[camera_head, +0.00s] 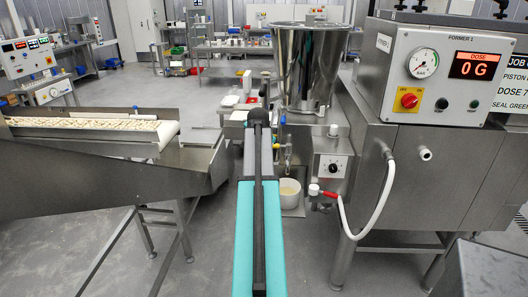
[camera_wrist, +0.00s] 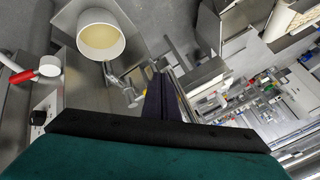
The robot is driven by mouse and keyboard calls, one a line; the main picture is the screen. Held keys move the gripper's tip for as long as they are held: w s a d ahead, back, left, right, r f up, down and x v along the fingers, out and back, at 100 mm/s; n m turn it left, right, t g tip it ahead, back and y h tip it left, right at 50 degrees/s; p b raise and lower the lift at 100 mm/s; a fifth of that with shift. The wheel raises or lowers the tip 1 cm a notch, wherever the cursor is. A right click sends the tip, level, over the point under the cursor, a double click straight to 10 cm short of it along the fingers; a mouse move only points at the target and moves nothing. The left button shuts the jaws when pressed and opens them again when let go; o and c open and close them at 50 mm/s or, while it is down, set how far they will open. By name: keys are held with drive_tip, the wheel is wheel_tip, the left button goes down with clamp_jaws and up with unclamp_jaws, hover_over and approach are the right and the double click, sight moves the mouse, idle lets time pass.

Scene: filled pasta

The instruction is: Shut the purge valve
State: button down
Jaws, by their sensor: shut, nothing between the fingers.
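The purge valve is most likely the white fitting (camera_head: 314,189) with a red lever (camera_head: 332,196), low on the front of the steel machine. The red lever points right and slightly down, towards a white hose. In the wrist view, a red lever (camera_wrist: 22,76) and a white round cap (camera_wrist: 49,67) show at the left edge. My gripper (camera_wrist: 160,97) shows in the wrist view as dark fingers, shut and empty, to the right of the valve and apart from it. In the head view my arm hides the gripper.
A white pot (camera_head: 289,205) with pale contents stands below the steel hopper (camera_head: 308,65); it also shows in the wrist view (camera_wrist: 92,52). A white hose (camera_head: 384,190) loops at the right. A conveyor (camera_head: 95,130) stands left. Open floor lies between.

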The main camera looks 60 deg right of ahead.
drive_tip(key=shift+w+a+r, duration=0.25)
drive_tip(key=shift+a+r, duration=0.5)
drive_tip(key=shift+r, duration=0.2)
